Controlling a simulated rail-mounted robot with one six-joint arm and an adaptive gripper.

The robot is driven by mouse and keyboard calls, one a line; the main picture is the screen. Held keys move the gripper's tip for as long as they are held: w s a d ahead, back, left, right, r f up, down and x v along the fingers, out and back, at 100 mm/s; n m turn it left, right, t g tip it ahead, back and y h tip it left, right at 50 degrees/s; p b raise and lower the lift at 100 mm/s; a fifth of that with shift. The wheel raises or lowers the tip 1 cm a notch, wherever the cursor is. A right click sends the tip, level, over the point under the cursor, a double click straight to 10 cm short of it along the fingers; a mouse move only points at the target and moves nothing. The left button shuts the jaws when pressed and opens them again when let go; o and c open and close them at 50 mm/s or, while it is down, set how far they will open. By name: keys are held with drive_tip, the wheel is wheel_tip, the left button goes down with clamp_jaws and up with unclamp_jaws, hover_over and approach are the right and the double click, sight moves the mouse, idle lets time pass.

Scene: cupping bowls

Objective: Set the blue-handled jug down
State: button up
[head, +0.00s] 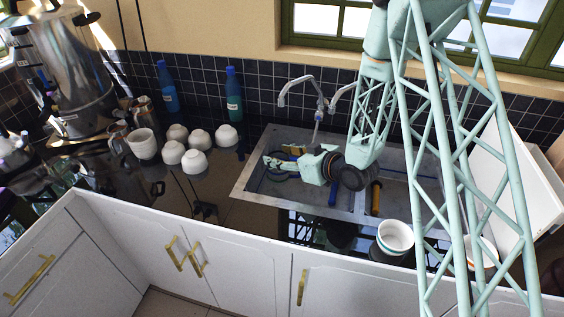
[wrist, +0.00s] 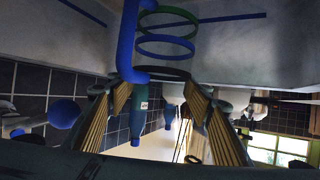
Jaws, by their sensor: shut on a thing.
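The jug's blue handle (wrist: 127,40) stands between my gripper's jaws in the wrist view, with blue, green and dark rings (wrist: 165,47) beside it. The jug's body seems see-through, so its outline is unclear. In the head view my gripper (head: 276,164) is over the left part of the sink (head: 250,180), shut on the jug (head: 284,178), which shows only as small blue and yellowish curves. I cannot tell whether the jug's base touches anything. My gripper (wrist: 166,100) also shows in the wrist view, with a finger on either side.
Several white bowls (head: 196,161) stand on the dark counter left of the sink. Two blue bottles (head: 234,96) stand at the back wall. A tap (head: 297,88) rises behind the sink. A white cup (head: 396,236) stands at the front right. Dark counter between bowls and sink looks clear.

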sight(281, 158)
drive_tip(key=shift+f+b, duration=0.3)
drive_tip(key=shift+f, duration=2)
drive_tip(key=shift+w, duration=0.1)
drive_tip(key=w, duration=0.2)
drive_tip(key=w+d, duration=0.1)
drive_tip(key=w, duration=0.1)
drive_tip(key=shift+f, duration=0.1)
drive_tip(key=shift+s+f+b, duration=0.2)
drive_tip(key=shift+f+b, duration=0.15)
drive_tip(key=shift+f, duration=0.15)
drive_tip(key=shift+f, duration=0.1)
drive_tip(key=o, duration=1.2)
drive_tip(key=shift+c, duration=0.2)
drive_tip(key=v, duration=0.7)
drive_tip(key=shift+d+p, duration=0.15)
drive_tip(key=shift+p, duration=0.3)
